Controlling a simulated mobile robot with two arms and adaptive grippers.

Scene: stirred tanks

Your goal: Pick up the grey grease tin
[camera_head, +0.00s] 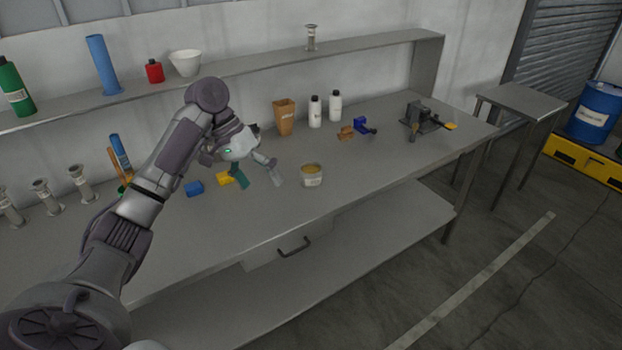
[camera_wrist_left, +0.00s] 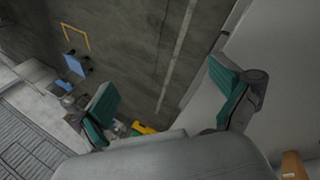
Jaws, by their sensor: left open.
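The grey grease tin (camera_head: 311,179) stands upright on the workbench near its front edge in the head view. Its top is open and shows a yellow-brown content. My left gripper (camera_head: 258,181) is over the bench to the left of the tin, apart from it. It is open and empty, with its fingers spread and green pads showing. The left wrist view also shows the open left gripper (camera_wrist_left: 167,104), with floor beyond it; I cannot make out the tin there. My right gripper is not in view.
A blue block (camera_head: 194,188) and a yellow piece (camera_head: 225,178) lie left of my gripper. An orange-brown container (camera_head: 284,117) and two white bottles (camera_head: 335,107) stand behind. A dark vise-like device (camera_head: 424,120) stands further right.

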